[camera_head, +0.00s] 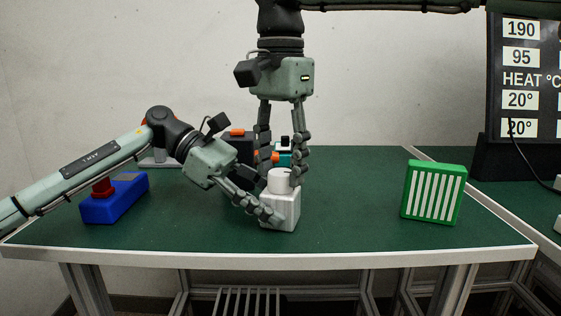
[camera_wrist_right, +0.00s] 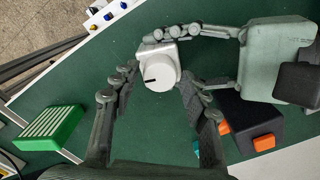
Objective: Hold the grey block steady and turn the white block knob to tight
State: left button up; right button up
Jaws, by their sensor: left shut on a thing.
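A pale grey-white block (camera_head: 281,211) stands upright on the green table near its front edge, with a round white knob (camera_head: 279,182) on top. In the right wrist view the knob (camera_wrist_right: 158,71) has a short black mark pointing left. My left gripper (camera_head: 267,209) comes in from the left, low, and is shut on the block; its far finger is partly hidden. My right gripper (camera_head: 281,176) points straight down from above. Its fingers are apart, one on each side of the knob, and gaps show between them and the knob in the wrist view.
A blue box with a red top (camera_head: 115,203) lies at left under my left arm. A green striped block (camera_head: 433,192) stands at right. A dark box with an orange part (camera_head: 238,148) and a teal item (camera_head: 284,157) stand behind. The right middle table is clear.

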pick_arm(q)
jog(key=shift+f, duration=0.1)
pick_arm(e)
jog(key=c, duration=0.8)
jog(key=shift+o, duration=0.2)
